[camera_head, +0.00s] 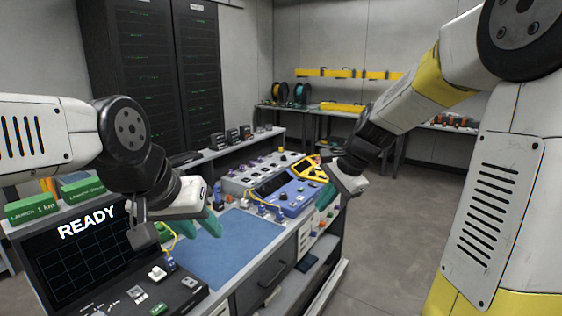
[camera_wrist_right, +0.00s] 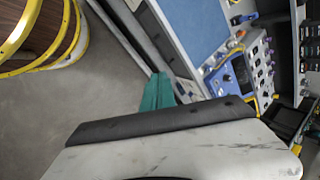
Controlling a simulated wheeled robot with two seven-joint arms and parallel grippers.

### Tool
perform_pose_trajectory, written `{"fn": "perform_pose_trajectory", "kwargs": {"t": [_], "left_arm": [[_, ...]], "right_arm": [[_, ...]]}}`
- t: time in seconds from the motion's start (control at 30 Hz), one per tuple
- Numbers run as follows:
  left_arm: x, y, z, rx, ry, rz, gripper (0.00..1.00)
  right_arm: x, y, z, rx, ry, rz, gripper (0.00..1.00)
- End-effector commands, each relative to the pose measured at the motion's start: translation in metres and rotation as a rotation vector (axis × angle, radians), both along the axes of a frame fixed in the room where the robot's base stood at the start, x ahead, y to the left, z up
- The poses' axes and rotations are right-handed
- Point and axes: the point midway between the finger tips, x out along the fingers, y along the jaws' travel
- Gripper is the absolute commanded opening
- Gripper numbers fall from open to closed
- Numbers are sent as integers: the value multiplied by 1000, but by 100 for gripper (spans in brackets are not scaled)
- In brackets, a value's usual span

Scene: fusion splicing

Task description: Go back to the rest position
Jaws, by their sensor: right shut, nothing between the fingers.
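My left gripper (camera_head: 203,228), with green fingers, hangs over the left part of the blue work mat (camera_head: 240,242), beside the black device with the READY screen (camera_head: 88,228). Its fingers look spread apart, with nothing seen between them. My right gripper (camera_head: 325,197) is at the right end of the bench, near the blue splicer unit (camera_head: 285,194). In the right wrist view its green fingers (camera_wrist_right: 158,92) are together and empty, over the bench's side edge. The splicer unit also shows in that view (camera_wrist_right: 238,76).
Green LAUNCH boxes (camera_head: 32,208) stand behind the READY device. A yellow device (camera_head: 308,169) sits behind the splicer unit. A drawer cabinet (camera_head: 265,283) is under the bench. Dark racks (camera_head: 150,75) stand at the back. Floor (camera_head: 390,240) to the right is clear.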

Motion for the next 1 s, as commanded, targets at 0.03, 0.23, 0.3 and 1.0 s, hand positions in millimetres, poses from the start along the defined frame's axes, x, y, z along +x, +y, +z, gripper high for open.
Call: {"fn": "perform_pose_trajectory", "kwargs": {"t": [0.03,0.23,0.3,1.0], "left_arm": [[0,0,0,0,0,0,36],[0,0,0,0,0,0,36],[0,0,0,0,0,0,36],[0,0,0,0,0,0,36]], "right_arm": [[-21,-3,17,-33,-59,82,0],[-101,-14,53,-223,-261,422,0],[-127,-18,59,-300,-322,531,0],[-195,-33,59,-569,-466,844,0]]}}
